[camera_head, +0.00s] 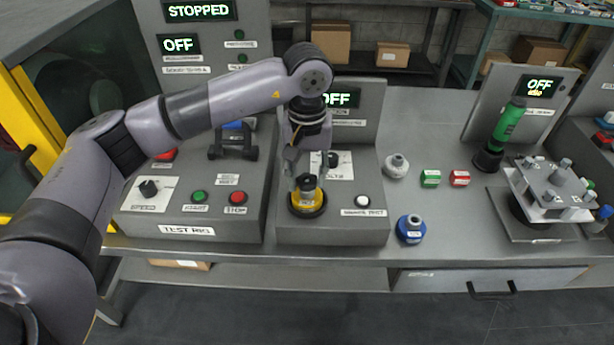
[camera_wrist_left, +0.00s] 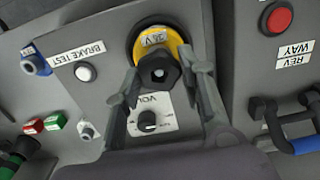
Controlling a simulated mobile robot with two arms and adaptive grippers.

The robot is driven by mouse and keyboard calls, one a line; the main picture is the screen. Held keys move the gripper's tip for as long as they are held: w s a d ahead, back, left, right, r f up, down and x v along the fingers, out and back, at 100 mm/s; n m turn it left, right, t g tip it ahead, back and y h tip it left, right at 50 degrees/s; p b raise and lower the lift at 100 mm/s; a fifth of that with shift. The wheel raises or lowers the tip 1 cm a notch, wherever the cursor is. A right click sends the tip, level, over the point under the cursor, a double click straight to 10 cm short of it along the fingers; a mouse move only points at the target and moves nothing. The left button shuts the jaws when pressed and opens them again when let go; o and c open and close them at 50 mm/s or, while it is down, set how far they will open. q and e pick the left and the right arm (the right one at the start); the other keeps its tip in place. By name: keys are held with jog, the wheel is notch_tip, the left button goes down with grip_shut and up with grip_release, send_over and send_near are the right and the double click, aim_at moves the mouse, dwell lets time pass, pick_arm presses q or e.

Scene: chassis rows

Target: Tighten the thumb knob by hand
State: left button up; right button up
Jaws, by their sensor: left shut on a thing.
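A black faceted knob (camera_wrist_left: 160,72) sits on top of a round yellow unit (camera_head: 308,203) with a dark base, on the sloping grey panel. The yellow unit (camera_wrist_left: 178,48) carries a label in the left wrist view. My left gripper (camera_head: 305,182) points down at the unit from above. In the left wrist view its fingers (camera_wrist_left: 164,70) lie on either side of the black knob, shut on it. The exact contact is hard to see. The fingers hide part of the knob in the head view. My right gripper is not in view.
A small dial (camera_head: 331,160) is close behind the gripper, and a white button (camera_head: 363,201) is to its right. The test rig panel (camera_head: 187,230), with red and green buttons, stands left. A blue round part (camera_head: 410,229) and a grey part (camera_head: 396,166) stand right.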

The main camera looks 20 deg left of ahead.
pick_arm(q)
jog(key=m+b, duration=0.2)
jog(key=m, duration=0.1)
jog(key=shift+w, duration=0.1)
jog(key=shift+r+m, duration=0.15)
jog(key=shift+m, duration=0.55)
jog(key=shift+d+m+b, duration=0.1)
jog(key=shift+m+b, duration=1.1)
jog(key=shift+m, duration=0.4)
jog(key=shift+m+b, duration=0.3)
jog(key=shift+m, duration=0.7)
jog(key=o, duration=1.1)
